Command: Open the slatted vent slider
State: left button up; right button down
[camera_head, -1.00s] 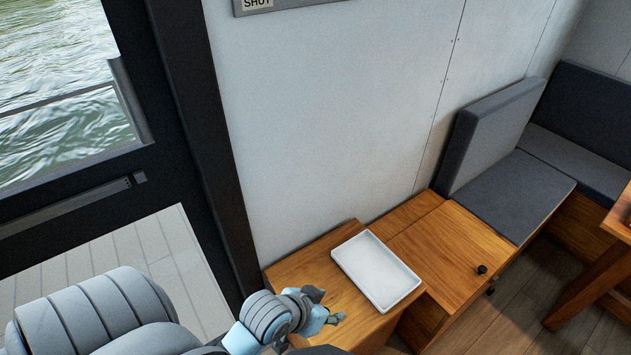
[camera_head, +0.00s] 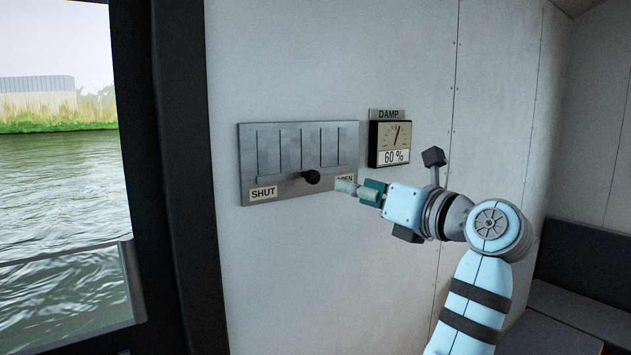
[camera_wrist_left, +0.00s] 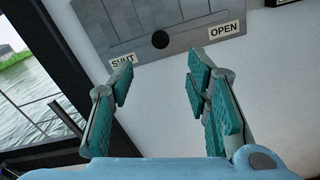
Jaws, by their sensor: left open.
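The slatted vent (camera_head: 285,142) is a grey metal panel on the white wall. Its round black knob (camera_head: 311,177) sits low, between the SHUT label (camera_head: 263,193) and the OPEN label (camera_head: 345,179). In the left wrist view the knob (camera_wrist_left: 160,40) shows beyond the gap between my fingertips. My left gripper (camera_head: 346,187) is right of the knob in the head view, overlapping the OPEN label, apart from the knob. In the left wrist view the gripper (camera_wrist_left: 160,70) is open and empty. My right gripper is out of view.
A damp gauge (camera_head: 388,143) reading 60 % hangs right of the vent. A dark window frame (camera_head: 180,175) stands to the left. Grey seat cushions (camera_head: 565,312) are at lower right. The wall below the vent is bare.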

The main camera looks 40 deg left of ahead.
aim_at(316, 178)
pick_arm(q)
jog(key=p+x, duration=0.1)
jog(key=x, duration=1.2)
jog(key=shift+a, duration=0.3)
jog(key=shift+w, duration=0.1)
jog(key=shift+f, duration=0.1)
grip_shut()
